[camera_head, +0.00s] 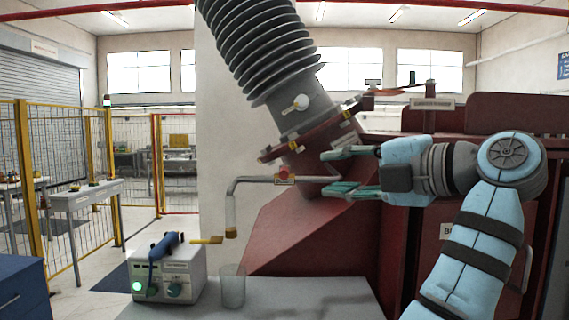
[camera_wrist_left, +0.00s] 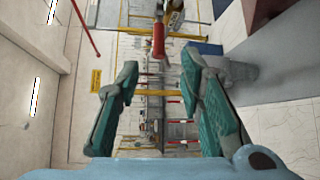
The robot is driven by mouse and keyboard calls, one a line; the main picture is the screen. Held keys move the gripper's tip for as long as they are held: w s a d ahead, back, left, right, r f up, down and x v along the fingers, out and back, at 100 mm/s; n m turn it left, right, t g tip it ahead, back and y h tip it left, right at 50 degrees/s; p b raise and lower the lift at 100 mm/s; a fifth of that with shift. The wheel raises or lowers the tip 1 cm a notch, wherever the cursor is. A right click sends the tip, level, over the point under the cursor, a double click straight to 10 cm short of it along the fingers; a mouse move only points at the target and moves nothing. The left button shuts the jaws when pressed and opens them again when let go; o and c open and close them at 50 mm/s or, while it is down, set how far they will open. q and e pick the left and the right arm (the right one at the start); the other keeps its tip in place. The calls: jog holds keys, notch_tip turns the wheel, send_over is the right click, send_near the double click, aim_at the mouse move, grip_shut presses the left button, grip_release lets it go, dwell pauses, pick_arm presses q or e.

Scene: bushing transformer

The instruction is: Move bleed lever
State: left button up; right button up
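A red lever handle (camera_head: 284,174) sits on a thin grey pipe (camera_head: 250,180) beside the dark red transformer; I take it for the bleed lever. It points toward the head camera. A red handle (camera_wrist_left: 158,40) also shows near the top of the left wrist view, ahead of the fingers. My left gripper (camera_head: 338,170) is open and empty, to the right of the lever and apart from it. Its two green fingers (camera_wrist_left: 158,75) point left, one above the other. My right gripper is not in view.
The ribbed bushing (camera_head: 262,50) leans above the pipe. Below stand a box with a blue-handled tool (camera_head: 170,278), a clear cup (camera_head: 233,287) and a grey table top (camera_head: 300,300). Yellow fencing (camera_head: 68,190) is at the left. Space between fingers and lever looks clear.

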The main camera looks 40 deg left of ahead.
pick_arm(q)
jog(key=p, duration=0.2)
send_near(284, 169)
jog(key=x, duration=1)
jog(key=shift+w+a+f, duration=0.2)
jog(key=shift+a+f, duration=0.05)
jog(key=shift+f, duration=0.2)
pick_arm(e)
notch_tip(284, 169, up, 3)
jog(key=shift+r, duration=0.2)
pick_arm(q)
jog(key=shift+d, duration=0.1)
grip_shut()
